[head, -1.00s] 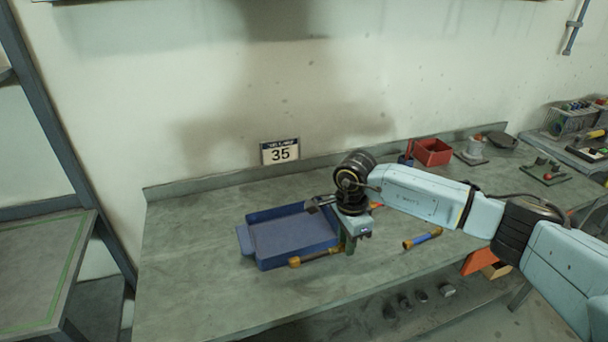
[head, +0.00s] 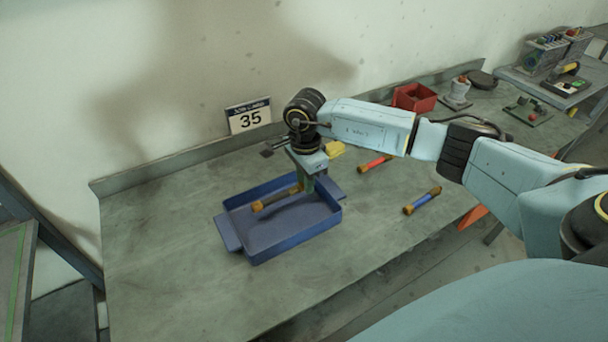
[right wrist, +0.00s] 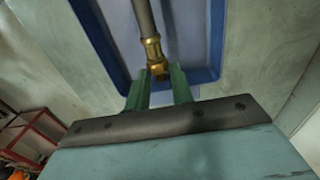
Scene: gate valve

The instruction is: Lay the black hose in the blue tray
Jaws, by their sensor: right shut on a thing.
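The black hose (head: 278,198), dark with brass end fittings, is over the inside of the blue tray (head: 292,243) in the head view. My right gripper (head: 306,186) is shut on the hose at its right end. In the right wrist view, the green fingers (right wrist: 161,80) close at the brass fitting (right wrist: 152,50), and the hose runs away over the tray floor (right wrist: 185,30). I cannot tell whether the hose touches the floor. Its held end is partly hidden by the fingers. My left gripper is not in view.
A red hose (head: 375,163) and a blue hose (head: 422,201) lie on the bench right of the tray. A yellow block (head: 334,150) lies behind my gripper. A red bin (head: 414,97) stands farther back. The bench (head: 160,250) left of the tray is clear.

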